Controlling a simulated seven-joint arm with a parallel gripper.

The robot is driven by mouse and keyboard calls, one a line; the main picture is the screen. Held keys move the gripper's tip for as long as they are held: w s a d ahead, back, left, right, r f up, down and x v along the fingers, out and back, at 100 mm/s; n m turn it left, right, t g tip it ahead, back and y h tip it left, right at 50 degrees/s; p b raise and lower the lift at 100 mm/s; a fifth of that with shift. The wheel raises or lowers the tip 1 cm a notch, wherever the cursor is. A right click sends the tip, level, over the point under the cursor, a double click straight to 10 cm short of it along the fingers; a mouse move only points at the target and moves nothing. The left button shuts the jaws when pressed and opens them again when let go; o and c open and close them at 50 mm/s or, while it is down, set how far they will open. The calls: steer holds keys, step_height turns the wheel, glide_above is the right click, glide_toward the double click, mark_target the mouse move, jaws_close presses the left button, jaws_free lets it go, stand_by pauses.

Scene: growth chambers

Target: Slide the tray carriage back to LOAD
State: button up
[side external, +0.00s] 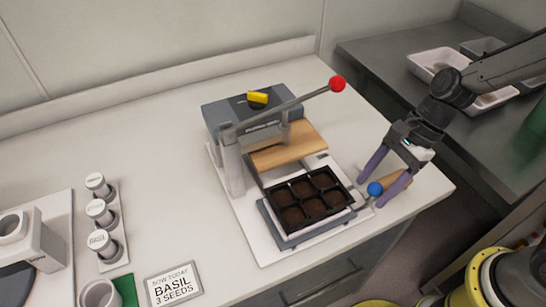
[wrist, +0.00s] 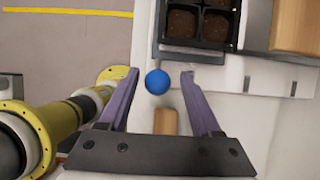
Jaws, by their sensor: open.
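The tray carriage (side external: 293,236) is a grey-and-white plate at the front of the press, holding a black seed tray (side external: 273,190) with several soil-filled cells. The tray shows at the top of the wrist view (wrist: 233,45). A blue ball knob (side external: 375,189) sticks out at the carriage's right side. My gripper (side external: 379,190) is open, its two purple fingers on either side of the blue knob. In the wrist view the knob (wrist: 157,82) lies between the fingertips, nearer the left one, with visible gaps. No LOAD marking is readable.
The press (side external: 228,160) has a raised lever with a red ball (side external: 337,83) and a yellow knob (side external: 257,97). A wooden piece (side external: 399,180) lies by my fingers. Labelled jars (side external: 102,212) and a "BASIL 3 SEEDS" sign (side external: 173,284) stand left. The counter between is clear.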

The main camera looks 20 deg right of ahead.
steer(key=shift+r, duration=3.75)
steer(key=shift+d+r, duration=0.15)
steer(key=shift+r, duration=0.1)
steer(key=s+d+r+n+t+h, duration=0.2)
steer(key=s+d+r+n+t, duration=0.25)
steer(key=d+r, duration=0.25)
steer(key=s+d+f+n+t+h, duration=0.1)
steer(key=s+d+n+h, duration=0.2)
steer(key=s+d+n, duration=0.4)
steer(key=n, duration=0.6)
steer(key=shift+s+d, duration=0.2)
